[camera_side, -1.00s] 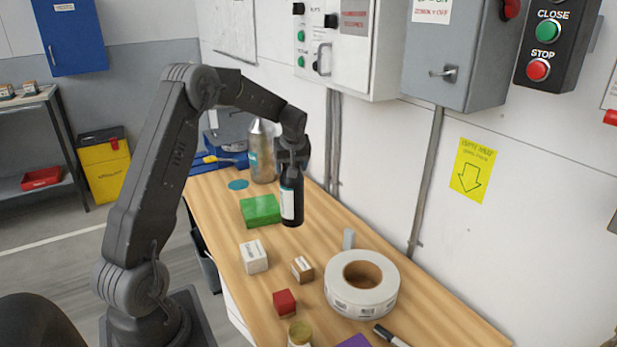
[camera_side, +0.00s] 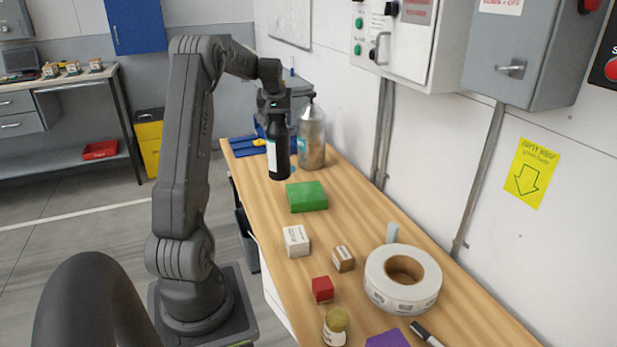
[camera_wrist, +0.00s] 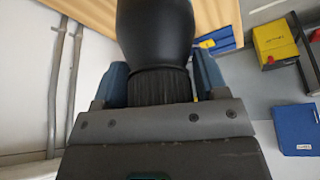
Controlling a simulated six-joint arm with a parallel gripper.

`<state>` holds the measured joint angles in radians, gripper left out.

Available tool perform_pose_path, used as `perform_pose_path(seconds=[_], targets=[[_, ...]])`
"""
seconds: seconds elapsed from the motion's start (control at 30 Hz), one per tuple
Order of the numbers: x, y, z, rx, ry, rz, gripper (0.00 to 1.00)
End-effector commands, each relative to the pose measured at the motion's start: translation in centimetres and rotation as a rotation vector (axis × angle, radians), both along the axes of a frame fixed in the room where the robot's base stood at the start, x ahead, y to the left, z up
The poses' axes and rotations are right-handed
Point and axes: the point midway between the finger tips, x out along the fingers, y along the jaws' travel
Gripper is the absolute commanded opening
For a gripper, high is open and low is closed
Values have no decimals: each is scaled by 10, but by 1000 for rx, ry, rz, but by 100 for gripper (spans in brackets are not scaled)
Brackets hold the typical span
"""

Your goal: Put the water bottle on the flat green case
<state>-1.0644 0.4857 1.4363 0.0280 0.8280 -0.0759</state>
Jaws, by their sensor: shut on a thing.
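The water bottle (camera_side: 278,150) is black with a pale label and hangs upright below my gripper (camera_side: 274,103). In the wrist view my gripper (camera_wrist: 160,82) is shut on the ribbed neck of the bottle (camera_wrist: 157,30), one finger on each side. The flat green case (camera_side: 306,197) lies on the wooden bench, and its top looks bare. The bottle is behind the case and a little to its left in the side view, apart from it. I cannot tell whether its base touches the bench.
A silver metal bottle (camera_side: 312,140) stands close to the right of the held bottle. A white box (camera_side: 297,241), a brown box (camera_side: 343,259), a red cube (camera_side: 322,290) and a tape roll (camera_side: 403,280) are nearer the front. The wall bounds the bench on the right.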

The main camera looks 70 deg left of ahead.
Motion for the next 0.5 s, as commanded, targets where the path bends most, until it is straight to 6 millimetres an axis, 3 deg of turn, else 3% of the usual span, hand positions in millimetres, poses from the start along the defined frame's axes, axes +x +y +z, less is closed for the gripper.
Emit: perform_pose_path(seconds=[0.3, 0.5], targets=[[66, -15, -41, 0, 2, -8, 23], [99, -22, -61, 0, 1, -5, 23]])
